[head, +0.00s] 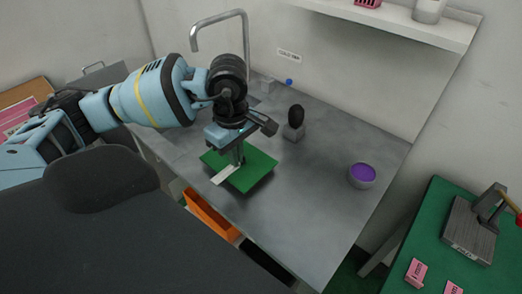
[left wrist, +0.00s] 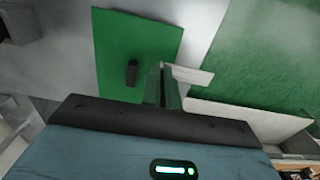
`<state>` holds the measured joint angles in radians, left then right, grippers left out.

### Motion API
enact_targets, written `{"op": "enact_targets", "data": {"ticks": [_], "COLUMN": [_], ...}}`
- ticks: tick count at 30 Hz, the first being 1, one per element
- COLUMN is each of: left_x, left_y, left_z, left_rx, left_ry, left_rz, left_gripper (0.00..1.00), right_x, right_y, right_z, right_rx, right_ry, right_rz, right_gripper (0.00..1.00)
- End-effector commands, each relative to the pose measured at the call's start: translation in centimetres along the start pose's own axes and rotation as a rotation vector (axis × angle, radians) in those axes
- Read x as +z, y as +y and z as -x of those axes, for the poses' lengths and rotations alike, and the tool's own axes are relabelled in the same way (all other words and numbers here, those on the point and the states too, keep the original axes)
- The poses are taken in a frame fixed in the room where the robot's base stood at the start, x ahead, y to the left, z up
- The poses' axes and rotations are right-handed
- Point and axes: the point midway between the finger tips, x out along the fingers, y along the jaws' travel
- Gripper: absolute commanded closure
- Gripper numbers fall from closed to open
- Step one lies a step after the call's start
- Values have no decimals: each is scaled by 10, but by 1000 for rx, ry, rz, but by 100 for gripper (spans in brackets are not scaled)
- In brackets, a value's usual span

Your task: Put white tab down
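The white tab (head: 226,174) is a flat strip that lies low at the near-left part of the green board (head: 257,168) on the grey counter. It also shows in the left wrist view (left wrist: 194,75), just right of the fingertips and partly hidden by them. My left gripper (head: 238,160) points down over the board, and its fingertips are by the tab's inner end. In the left wrist view the fingers (left wrist: 162,80) are close together, with only a narrow gap. I cannot see the tab held between them. A small dark block (left wrist: 132,73) stands on the board left of the fingers. My right gripper is out of view.
A black knob on a grey block (head: 295,122) and a purple-topped round bowl (head: 362,175) stand to the right on the counter. A tap (head: 220,18) rises behind my arm. An orange bin (head: 210,215) sits below the front edge. The counter's front right is clear.

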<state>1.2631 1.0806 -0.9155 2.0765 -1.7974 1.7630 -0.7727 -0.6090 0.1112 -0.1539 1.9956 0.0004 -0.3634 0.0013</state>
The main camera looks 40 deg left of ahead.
Motion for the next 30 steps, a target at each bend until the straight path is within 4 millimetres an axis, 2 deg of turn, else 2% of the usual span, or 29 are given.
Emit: {"op": "enact_targets", "data": {"ticks": [3,10,23,30], "left_x": [7,14,17,17], "left_y": [26,59,74,74], "left_z": [0,-5,-7,-39], "left_rx": [3,1,0,-1], "left_ry": [-2,-1,0,0], "left_rz": [-1,0,0,0], "left_gripper": [100,100,100,100], "right_x": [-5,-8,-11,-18], "right_y": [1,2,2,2], "right_z": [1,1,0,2], "right_rx": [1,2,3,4], "right_ry": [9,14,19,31], "right_rz": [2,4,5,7], "right_gripper": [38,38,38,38]}}
